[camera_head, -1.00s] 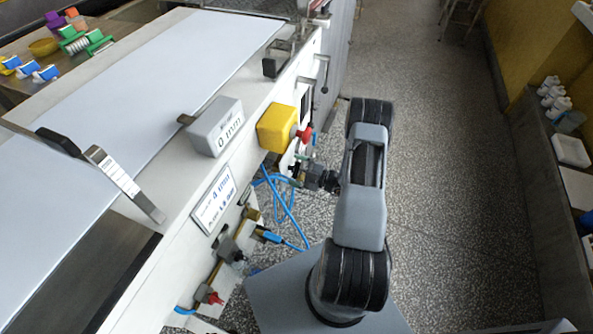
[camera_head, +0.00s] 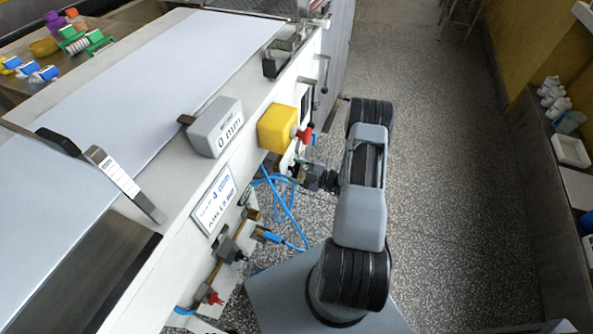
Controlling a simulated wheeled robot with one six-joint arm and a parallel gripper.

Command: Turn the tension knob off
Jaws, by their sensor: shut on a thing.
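My gripper (camera_head: 297,171) is at the side panel of the long white machine (camera_head: 262,150), below the yellow box. Its jaws are shut on a small part at the panel. I take this part for the tension knob, but the jaws mostly hide it, and its angle cannot be read. A grey display box (camera_head: 214,127) on the machine reads 0 mm.
Blue hoses (camera_head: 284,205) hang below and left of my gripper. Lower along the panel are a dark fitting (camera_head: 230,249) and a red-handled valve (camera_head: 213,297). A lever (camera_head: 322,75) stands out farther along. The speckled floor (camera_head: 450,180) to the right is clear.

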